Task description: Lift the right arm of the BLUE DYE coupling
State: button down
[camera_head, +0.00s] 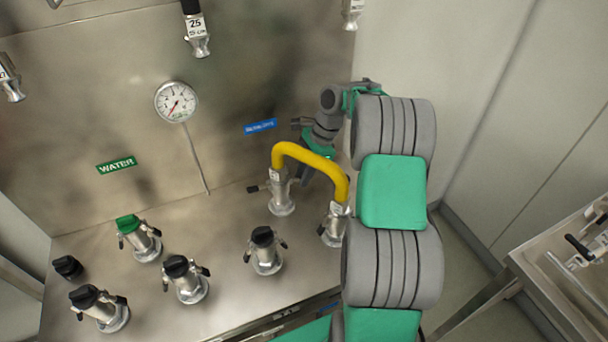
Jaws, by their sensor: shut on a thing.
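The blue label (261,126) on the steel back wall is too blurred to read surely. Below it stands the BLUE DYE coupling (282,205), a silver fitting with one end of a yellow hose (312,158) on top. Its left arm (252,189) sticks out sideways with a dark tip. My gripper (305,176) reaches down behind the yellow hose to the coupling's right side and is shut on its right arm. The fingertips and that arm are mostly hidden by the hose, so the arm's angle cannot be told.
The hose's other end sits on a second coupling (335,228), close to my arm. Black-capped couplings (266,252) stand in front, and a green-capped one (138,240) stands left under the WATER label (117,165). A gauge (176,102) is on the wall. A metal cart (570,260) stands right.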

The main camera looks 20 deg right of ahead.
jog(key=h+b, duration=0.2)
jog(key=b, duration=0.1)
jog(key=shift+a+b, duration=0.1)
jog(key=shift+b, duration=0.25)
jog(key=shift+r+h+b, duration=0.3)
jog(key=shift+h+b, duration=0.1)
jog(key=shift+b, duration=0.3)
jog(key=shift+r, duration=0.2)
jog(key=c, duration=1.3)
grip_release()
jog(key=r, duration=0.2)
jog(key=r+p, duration=0.1)
jog(key=r, duration=0.2)
jog(key=d+r+p, duration=0.1)
jog(key=r, duration=0.1)
jog(key=shift+r, duration=0.4)
